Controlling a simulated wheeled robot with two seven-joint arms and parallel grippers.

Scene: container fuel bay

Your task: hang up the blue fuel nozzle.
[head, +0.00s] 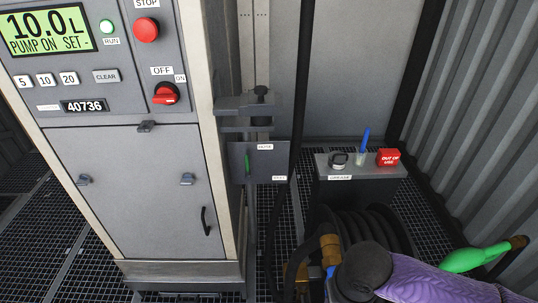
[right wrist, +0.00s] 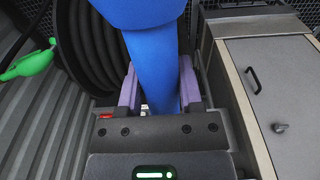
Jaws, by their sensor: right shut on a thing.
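The blue fuel nozzle (right wrist: 155,70) is between the two purple fingers of my right gripper (right wrist: 158,95) in the right wrist view. The gripper is shut on it. In the head view only a small blue patch (head: 331,271) shows beside my dark wrist, which hides most of the nozzle and the fingers. A dark grey bracket (head: 246,104) is fixed to the pump's right side, with a labelled plate (head: 258,162) below it. The bracket is above and left of my right wrist, apart from it. My left gripper is in neither view.
The grey pump (head: 133,190) stands at left. A black hose (head: 297,110) hangs in front of the back wall. A coiled hose reel (head: 385,228) sits behind my wrist. A grey box (head: 350,190) carries a red "out of use" block (head: 388,157). A green nozzle (head: 474,258) is at right.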

